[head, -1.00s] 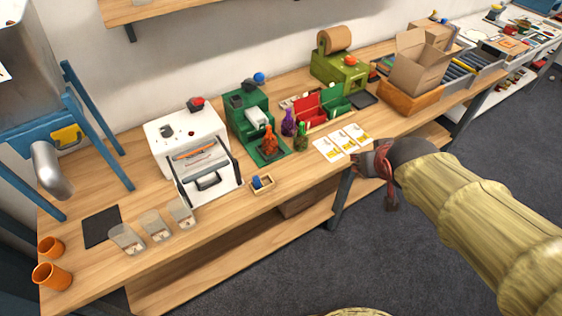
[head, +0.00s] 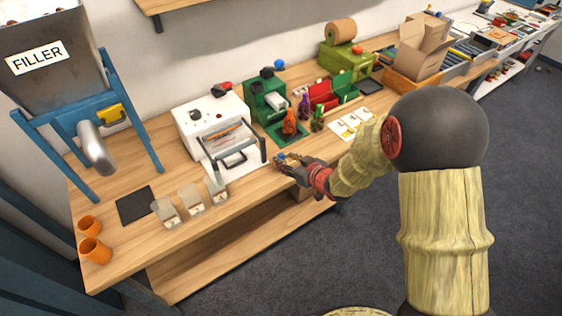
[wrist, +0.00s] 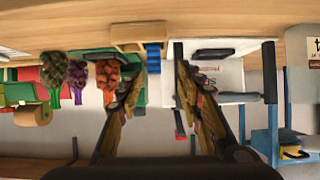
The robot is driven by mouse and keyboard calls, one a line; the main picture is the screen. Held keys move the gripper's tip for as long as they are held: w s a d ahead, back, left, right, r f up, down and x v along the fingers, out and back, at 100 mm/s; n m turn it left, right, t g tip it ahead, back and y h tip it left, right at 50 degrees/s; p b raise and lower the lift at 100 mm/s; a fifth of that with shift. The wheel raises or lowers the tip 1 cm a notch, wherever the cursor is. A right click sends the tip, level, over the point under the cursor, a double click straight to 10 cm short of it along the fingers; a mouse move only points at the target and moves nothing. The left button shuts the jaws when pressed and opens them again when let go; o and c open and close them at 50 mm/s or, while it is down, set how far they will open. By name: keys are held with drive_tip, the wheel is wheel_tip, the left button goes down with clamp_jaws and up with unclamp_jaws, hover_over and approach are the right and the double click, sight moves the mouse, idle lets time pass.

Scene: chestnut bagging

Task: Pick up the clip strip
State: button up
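A small blue piece (head: 281,157), which looks like the clip strip, sits at a small wooden holder near the table's front edge, just right of the white machine. In the wrist view the blue clip strip (wrist: 153,56) sticks out of the wooden holder (wrist: 128,33). My gripper (head: 291,166) is at the holder in the head view and partly covers it. In the wrist view my gripper (wrist: 160,80) has its fingers spread with nothing held between them. The blue piece shows between the fingertips, closer to the left one; contact cannot be told.
The white machine (head: 205,125) with its dark-handled front stands left of my gripper. Several clear pouches (head: 192,200) stand on the table's left part. Colourful net bags (head: 289,122) and printed cards (head: 350,123) lie beyond, to the right.

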sight(282, 155)
drive_tip(key=x, duration=0.2)
drive_tip(key=b+x, duration=0.2)
drive_tip(key=x, duration=0.1)
drive_tip(key=shift+w+d, duration=0.2)
drive_tip(key=shift+w, duration=0.35)
drive_tip(key=c, duration=0.3)
clamp_jaws()
